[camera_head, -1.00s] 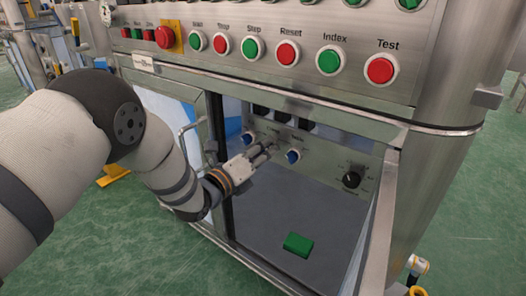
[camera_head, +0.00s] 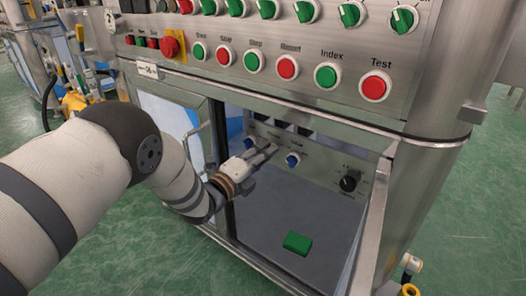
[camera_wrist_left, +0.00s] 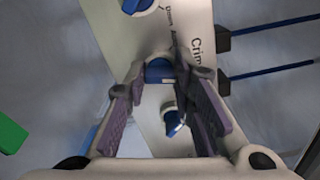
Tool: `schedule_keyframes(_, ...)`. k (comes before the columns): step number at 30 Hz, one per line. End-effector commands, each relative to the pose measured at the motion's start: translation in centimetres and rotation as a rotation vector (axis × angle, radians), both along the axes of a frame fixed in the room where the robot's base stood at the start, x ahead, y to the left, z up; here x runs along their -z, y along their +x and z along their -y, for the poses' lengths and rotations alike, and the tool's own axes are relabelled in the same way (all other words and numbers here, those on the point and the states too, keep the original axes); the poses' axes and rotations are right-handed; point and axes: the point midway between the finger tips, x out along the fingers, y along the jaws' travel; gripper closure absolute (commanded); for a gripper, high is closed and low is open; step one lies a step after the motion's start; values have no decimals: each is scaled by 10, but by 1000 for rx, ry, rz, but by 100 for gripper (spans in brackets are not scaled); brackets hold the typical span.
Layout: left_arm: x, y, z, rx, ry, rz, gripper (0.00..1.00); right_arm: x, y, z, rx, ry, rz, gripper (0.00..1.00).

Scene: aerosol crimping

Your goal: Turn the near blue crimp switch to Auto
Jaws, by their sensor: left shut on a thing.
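My left gripper (camera_head: 271,150) reaches through the open cabinet front to the grey panel inside. In the left wrist view its fingers (camera_wrist_left: 160,72) are shut on a blue switch (camera_wrist_left: 159,70), beside lettering that begins "Crim". The head view hides this switch behind the fingers. Another blue switch (camera_head: 292,160) sits just right of the gripper, and one (camera_head: 248,142) sits to its left. The wrist view shows two other blue switches, one at the top (camera_wrist_left: 137,5) and one between the fingers lower down (camera_wrist_left: 172,121). The held switch's setting cannot be read. My right gripper is not in view.
A black knob (camera_head: 348,184) is on the right of the inner panel. A green block (camera_head: 297,243) lies on the cabinet floor. The upper control panel (camera_head: 420,85) with red and green buttons overhangs the opening. The cabinet's right frame (camera_head: 375,235) bounds it.

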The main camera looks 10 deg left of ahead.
Motion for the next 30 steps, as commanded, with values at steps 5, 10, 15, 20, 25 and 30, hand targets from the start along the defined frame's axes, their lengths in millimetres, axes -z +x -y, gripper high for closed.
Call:
schedule_keyframes(5,-1,-1,1,3,-153,-62,100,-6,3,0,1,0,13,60)
schedule_keyframes(10,-1,-1,2,3,-302,-125,100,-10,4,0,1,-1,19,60)
schedule_keyframes(15,0,-1,2,4,-452,-186,100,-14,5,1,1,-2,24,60)
schedule_keyframes(20,0,-1,2,4,-590,-243,100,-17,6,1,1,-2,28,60)
schedule_keyframes(25,0,-1,2,3,-719,-295,100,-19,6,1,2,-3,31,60)
schedule_keyframes(30,1,-1,2,4,-824,-341,100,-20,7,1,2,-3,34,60)
